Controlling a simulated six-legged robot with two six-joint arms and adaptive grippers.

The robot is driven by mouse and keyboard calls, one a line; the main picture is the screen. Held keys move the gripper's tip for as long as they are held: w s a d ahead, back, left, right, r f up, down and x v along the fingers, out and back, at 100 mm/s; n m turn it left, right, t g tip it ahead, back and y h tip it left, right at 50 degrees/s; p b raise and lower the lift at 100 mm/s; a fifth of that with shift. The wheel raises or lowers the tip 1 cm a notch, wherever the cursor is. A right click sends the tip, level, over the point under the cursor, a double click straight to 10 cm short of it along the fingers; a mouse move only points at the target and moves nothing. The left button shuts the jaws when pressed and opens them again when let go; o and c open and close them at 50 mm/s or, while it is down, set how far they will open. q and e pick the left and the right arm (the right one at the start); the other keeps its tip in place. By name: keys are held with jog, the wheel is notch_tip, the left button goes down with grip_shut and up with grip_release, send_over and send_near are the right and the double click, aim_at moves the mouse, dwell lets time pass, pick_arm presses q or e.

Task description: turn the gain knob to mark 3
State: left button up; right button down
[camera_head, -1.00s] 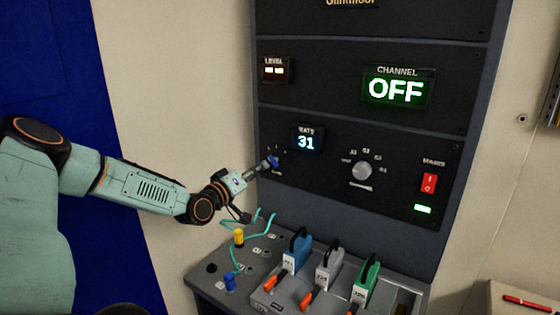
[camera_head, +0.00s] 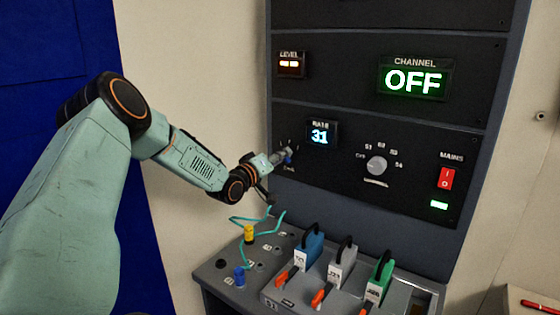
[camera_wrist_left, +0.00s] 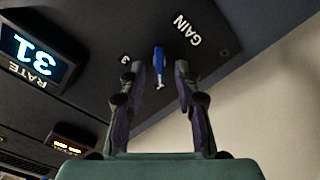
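The gain knob (camera_wrist_left: 158,62) is blue with a pale tip. It sits on the dark panel beside the white GAIN lettering (camera_wrist_left: 187,30). A mark 3 (camera_wrist_left: 124,59) is printed on the panel near it. In the head view the knob (camera_head: 289,156) is small and partly covered by my left gripper (camera_head: 280,159). In the left wrist view my left gripper (camera_wrist_left: 159,72) is open, with one finger on each side of the knob. A gap shows between each finger and the knob. My right gripper is in neither view.
The RATE display (camera_head: 321,133) above the knob reads 31, and the CHANNEL display (camera_head: 414,80) reads OFF. Another knob (camera_head: 376,165) and a red mains switch (camera_head: 446,178) are to the right. Below, a grey bench (camera_head: 215,272) carries cables and coloured modules.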

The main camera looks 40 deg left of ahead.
pick_arm(q)
jog(key=shift+w+d+f, duration=0.1)
jog(key=shift+w+f, duration=0.05)
jog(key=shift+w, duration=0.35)
jog(key=shift+s, duration=0.25)
jog(key=c, duration=0.4)
grip_shut()
